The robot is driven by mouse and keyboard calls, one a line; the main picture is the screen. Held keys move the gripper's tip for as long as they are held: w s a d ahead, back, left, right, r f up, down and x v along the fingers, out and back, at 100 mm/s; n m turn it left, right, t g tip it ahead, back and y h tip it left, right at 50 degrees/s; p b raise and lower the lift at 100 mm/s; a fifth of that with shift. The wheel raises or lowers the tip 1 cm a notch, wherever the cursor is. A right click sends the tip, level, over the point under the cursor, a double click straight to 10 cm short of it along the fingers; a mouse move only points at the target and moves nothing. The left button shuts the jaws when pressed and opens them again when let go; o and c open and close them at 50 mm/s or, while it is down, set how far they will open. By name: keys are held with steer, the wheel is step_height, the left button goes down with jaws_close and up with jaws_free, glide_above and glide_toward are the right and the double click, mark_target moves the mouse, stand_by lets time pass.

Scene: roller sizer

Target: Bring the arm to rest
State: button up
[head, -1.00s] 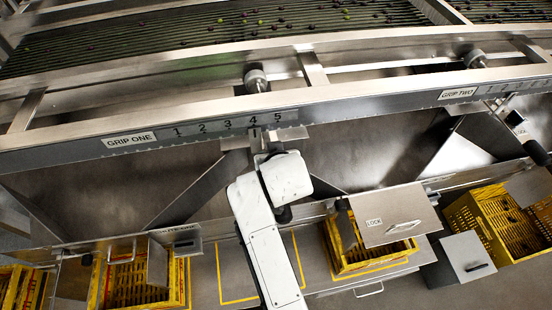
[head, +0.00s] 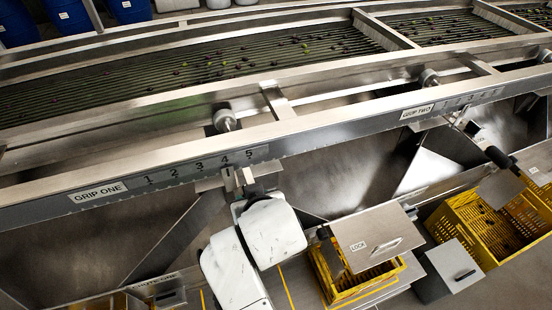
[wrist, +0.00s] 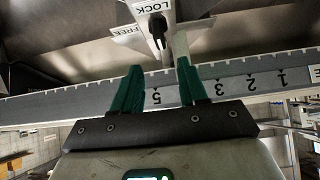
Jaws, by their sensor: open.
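My white arm (head: 235,262) rises from the bottom of the head view, its wrist bent just below the GRIP ONE scale rail (head: 160,182). My gripper's fingers are not clear there. In the wrist view my gripper (wrist: 158,72) has its two green fingers spread, with nothing held between them. The scale (wrist: 225,84) shows upside down behind the fingers, with the 5 between them. A dark knob (wrist: 157,27) stands beyond the fingertips, apart from them, beside LOCK and FREE labels. A pale metal tab (wrist: 181,45) shows behind the right fingertip; I cannot tell if they touch.
The roller deck (head: 200,70) carries small dark and green fruit. Yellow crates (head: 490,232) stand at the lower right. A metal LOCK flap (head: 375,240) covers part of another crate (head: 335,287) close right of my arm. Blue barrels (head: 65,14) stand at the back.

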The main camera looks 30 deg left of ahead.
steer(key=s+d+f+m+g+h, duration=0.1)
steer(key=d+f+m+h, duration=0.35)
steer(key=d, duration=1.05)
steer(key=s+d+f+m+g, duration=0.1)
steer(key=d+f, duration=0.6)
steer(key=d, duration=0.7)
steer(key=s+d+f+m+g+h, duration=0.2)
steer(key=s+d+m, duration=0.3)
steer(key=s+d, duration=1.3)
steer(key=d+g, duration=0.1)
steer(key=d, duration=0.2)
steer(key=shift+f, duration=0.4)
steer(key=shift+w+h, duration=0.15)
steer(key=shift+h, duration=0.1)
